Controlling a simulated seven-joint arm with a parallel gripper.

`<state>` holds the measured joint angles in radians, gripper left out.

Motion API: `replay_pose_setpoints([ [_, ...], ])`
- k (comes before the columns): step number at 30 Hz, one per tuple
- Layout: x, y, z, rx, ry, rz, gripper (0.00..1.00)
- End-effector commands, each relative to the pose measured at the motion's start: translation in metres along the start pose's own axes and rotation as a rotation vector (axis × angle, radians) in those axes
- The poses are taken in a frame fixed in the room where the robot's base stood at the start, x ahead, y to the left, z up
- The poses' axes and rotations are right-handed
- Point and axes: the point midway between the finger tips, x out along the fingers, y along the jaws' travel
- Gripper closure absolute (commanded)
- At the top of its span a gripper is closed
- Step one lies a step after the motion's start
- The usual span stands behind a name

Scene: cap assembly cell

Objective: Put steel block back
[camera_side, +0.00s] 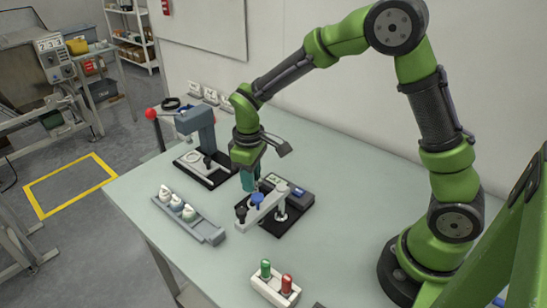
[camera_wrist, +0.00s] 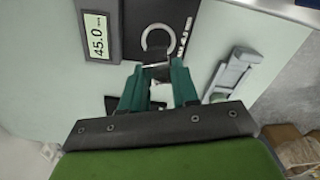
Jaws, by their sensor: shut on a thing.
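My gripper (camera_side: 249,188) has teal fingers pointing down beside the pale grey measuring fixture (camera_side: 264,206), near its far side. In the wrist view, my gripper (camera_wrist: 158,75) is shut on a small grey piece, which looks like the steel block (camera_wrist: 155,70). Only a narrow part of it shows between the fingertips. In the side view the block is hidden by the fingers and the fixture, and I cannot tell whether it touches a surface below. A black plate with a pale ring (camera_wrist: 146,40) lies just beyond the fingertips in the wrist view.
A display unit (camera_wrist: 97,36) reading 45.0 stands beside the black plate. A lever press (camera_side: 203,130) with a red knob stands behind. A button box (camera_side: 270,292) sits at the front. The table's right middle is clear.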

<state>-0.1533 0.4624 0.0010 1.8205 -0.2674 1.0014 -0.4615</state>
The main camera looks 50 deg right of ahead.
Motion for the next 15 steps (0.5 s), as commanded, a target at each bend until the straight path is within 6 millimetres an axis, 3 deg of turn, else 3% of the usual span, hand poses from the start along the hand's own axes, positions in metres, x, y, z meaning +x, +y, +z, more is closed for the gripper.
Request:
replay_pose_setpoints([
  [3, -0.026, 0.0, -0.001, -0.001, 0.006, 0.002, 1.0],
  [10, -0.061, 0.007, 0.002, 0.016, 0.018, 0.004, 1.0],
  [15, -0.071, 0.02, 0.038, -0.037, 0.021, 0.006, 1.0],
])
